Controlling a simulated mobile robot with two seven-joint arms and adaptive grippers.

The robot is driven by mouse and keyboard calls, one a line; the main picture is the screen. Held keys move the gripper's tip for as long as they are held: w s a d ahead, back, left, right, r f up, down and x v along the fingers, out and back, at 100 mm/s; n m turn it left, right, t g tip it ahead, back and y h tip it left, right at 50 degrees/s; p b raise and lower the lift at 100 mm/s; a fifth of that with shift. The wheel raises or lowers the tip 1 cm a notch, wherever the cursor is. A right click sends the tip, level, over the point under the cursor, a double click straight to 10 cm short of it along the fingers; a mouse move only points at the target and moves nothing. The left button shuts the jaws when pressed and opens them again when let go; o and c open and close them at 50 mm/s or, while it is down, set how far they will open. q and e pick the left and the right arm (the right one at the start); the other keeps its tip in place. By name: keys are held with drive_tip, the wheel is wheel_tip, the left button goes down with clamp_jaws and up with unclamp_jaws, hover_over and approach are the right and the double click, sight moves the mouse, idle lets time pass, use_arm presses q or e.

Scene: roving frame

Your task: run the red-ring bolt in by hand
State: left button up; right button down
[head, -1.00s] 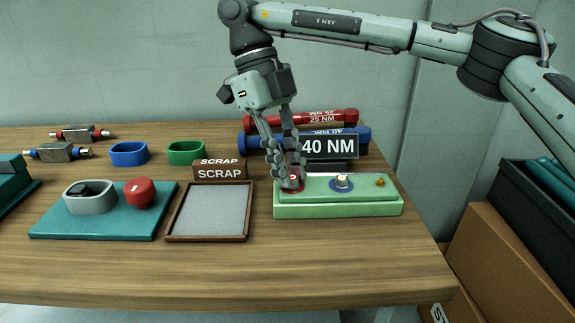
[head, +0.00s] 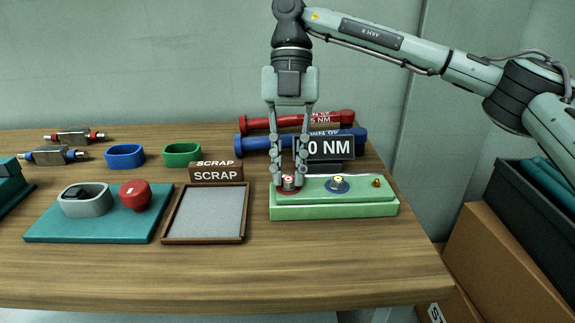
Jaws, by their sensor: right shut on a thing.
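The red-ring bolt (head: 289,181) stands at the left end of the green block (head: 335,210), with a red ring around its base. My right gripper (head: 289,180) points straight down over it, its two fingers on either side of the bolt head and shut on it. A second bolt (head: 338,183) with a blue ring stands in the middle of the block, and a small brass fitting (head: 376,183) is at its right end. How deep the red-ring bolt sits is too small to tell. My left gripper is not in view.
A red torque wrench (head: 262,125) and a blue one (head: 256,142) lie behind the block, near a torque sign (head: 330,148). A scrap tray (head: 206,213) stands left of the block, then a teal mat (head: 95,227). The front of the table is clear.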

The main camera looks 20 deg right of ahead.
drive_tip(key=shift+d+m, duration=0.1)
drive_tip(key=shift+m, duration=0.8)
drive_tip(key=shift+y, duration=0.3)
drive_tip(key=c, duration=1.4)
unclamp_jaws()
drive_tip(key=shift+c, duration=0.2)
drive_tip(key=shift+r, duration=0.15)
drive_tip(key=v, duration=1.1)
drive_tip(key=shift+r, duration=0.4)
drive_tip(key=shift+s+d, duration=0.1)
